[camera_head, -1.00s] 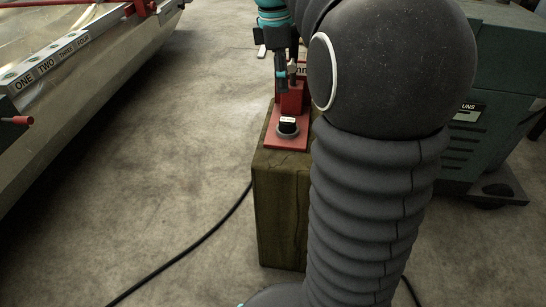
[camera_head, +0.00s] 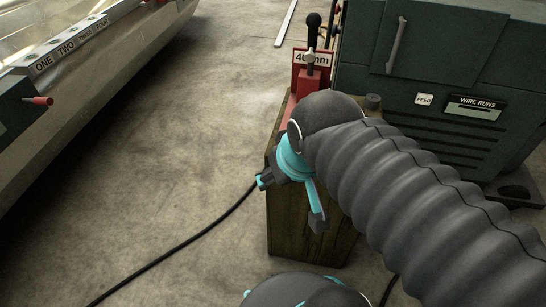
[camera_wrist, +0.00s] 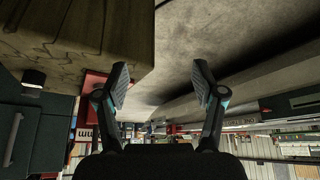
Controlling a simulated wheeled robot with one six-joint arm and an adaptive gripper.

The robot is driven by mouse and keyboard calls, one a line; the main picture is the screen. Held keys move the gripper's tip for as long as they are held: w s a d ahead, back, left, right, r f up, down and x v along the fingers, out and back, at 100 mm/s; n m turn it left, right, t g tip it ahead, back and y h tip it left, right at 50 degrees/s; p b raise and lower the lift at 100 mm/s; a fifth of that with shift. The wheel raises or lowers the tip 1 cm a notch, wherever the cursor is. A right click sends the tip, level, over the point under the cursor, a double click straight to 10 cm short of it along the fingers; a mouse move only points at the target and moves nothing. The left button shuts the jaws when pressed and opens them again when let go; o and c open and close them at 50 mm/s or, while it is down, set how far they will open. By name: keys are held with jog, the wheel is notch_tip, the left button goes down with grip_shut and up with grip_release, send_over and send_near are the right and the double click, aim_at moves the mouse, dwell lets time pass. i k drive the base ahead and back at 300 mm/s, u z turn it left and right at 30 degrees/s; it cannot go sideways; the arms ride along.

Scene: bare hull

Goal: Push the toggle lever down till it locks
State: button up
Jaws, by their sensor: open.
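The toggle lever (camera_head: 313,22) has a black knob and stands upright in the head view. It rises from a red clamp (camera_head: 309,80) beside a red "40 mm" plate (camera_head: 299,60). The clamp sits on a wooden post (camera_head: 285,225); my arm hides its lower front part. My gripper (camera_head: 290,203) is in front of the post, below and nearer than the lever, with its fingers spread. In the wrist view my gripper (camera_wrist: 160,78) is open and empty. A red part (camera_wrist: 94,82) and the post (camera_wrist: 75,25) show upside down at left; I cannot make out the lever there.
A green cabinet (camera_head: 440,60) with a handle stands close to the right of the lever. A metal trough (camera_head: 110,85) with a numbered-word rail is at left. A black cable (camera_head: 180,248) lies on the floor.

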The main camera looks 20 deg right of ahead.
aim_at(314, 19)
jog(key=u, duration=1.25)
jog(key=i, duration=2.25)
jog(key=z, duration=2.35)
jog(key=i, duration=0.8)
jog(key=z, duration=2.55)
